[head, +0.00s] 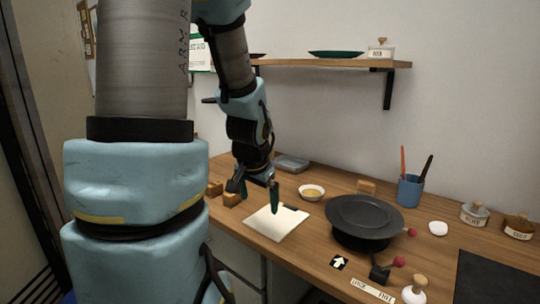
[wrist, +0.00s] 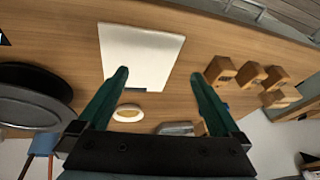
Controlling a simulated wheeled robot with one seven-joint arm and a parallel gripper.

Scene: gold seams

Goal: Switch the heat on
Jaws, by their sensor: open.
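A small black lever with a red knob (head: 399,262) stands at the front of the wooden bench, in the head view. A white label strip (head: 372,290) with dark letters lies in front of it; I cannot read it surely. Behind the lever is a black round lidded device (head: 364,216) with another red knob (head: 411,232) at its right side. My gripper (head: 258,191) is open and empty, above the bench left of the device and well away from both knobs. In the wrist view its green fingers (wrist: 159,76) point toward a white sheet (wrist: 141,52).
A small bowl of yellow stuff (head: 311,192) and wooden blocks (head: 232,199) lie near my gripper. A blue cup (head: 410,191) stands behind, and a shelf (head: 335,63) hangs above.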

